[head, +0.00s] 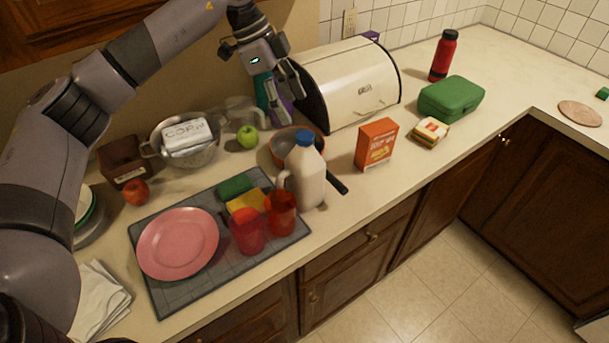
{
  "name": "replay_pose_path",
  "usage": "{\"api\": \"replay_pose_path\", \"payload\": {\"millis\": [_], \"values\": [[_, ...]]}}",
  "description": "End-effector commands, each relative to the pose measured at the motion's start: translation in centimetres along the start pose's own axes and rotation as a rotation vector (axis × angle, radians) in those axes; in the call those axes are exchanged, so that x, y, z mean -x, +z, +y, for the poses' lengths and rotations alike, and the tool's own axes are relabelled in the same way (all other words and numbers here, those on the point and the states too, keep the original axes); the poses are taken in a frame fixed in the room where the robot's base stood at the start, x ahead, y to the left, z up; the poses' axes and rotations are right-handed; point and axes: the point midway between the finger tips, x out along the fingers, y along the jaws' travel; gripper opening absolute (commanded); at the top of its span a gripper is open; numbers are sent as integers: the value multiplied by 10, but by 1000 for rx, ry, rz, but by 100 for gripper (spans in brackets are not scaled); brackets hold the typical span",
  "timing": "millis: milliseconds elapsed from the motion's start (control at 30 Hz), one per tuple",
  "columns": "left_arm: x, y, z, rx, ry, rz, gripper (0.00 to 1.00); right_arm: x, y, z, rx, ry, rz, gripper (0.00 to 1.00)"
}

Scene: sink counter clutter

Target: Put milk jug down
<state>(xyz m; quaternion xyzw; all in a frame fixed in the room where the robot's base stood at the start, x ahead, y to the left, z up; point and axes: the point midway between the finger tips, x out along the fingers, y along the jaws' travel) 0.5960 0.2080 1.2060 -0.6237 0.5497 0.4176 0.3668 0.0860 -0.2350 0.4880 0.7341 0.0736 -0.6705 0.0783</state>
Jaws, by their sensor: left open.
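The milk jug (308,180), white with a blue cap and a side handle, stands upright on the counter by the right edge of the grey mat (170,290). It stands in front of an orange pan (284,148) and partly hides it. My left gripper (287,102) is open, above and behind the jug and apart from it, near the left end of the bread box. A teal and purple item (263,88) is partly hidden behind the gripper, and I cannot tell whether they touch. My right gripper is out of view.
On the mat are a pink plate (178,244), red cups (247,232) and sponges (234,187). A cream bread box (350,80), an orange carton (376,144), a sandwich (430,131) and a green lunch box (452,98) stand to the right. Counter in front of the carton is clear.

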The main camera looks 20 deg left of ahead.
Motion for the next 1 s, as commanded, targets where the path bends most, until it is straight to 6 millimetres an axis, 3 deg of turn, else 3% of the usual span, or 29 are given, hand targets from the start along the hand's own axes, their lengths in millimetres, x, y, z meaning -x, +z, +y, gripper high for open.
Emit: {"api": "replay_pose_path", "payload": {"millis": [100, 433, 567, 700, 1000], "values": [[-20, -1, 1, 1, 3, -1, 60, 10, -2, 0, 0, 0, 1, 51], [-47, -2, 4, 0, 4, -1, 60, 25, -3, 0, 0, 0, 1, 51], [-65, -4, 9, -1, 4, -2, 60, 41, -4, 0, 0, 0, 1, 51], [-84, -3, 8, -1, 2, 1, 60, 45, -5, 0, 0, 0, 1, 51], [-90, -2, 8, -1, -1, 0, 60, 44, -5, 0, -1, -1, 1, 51]]}}
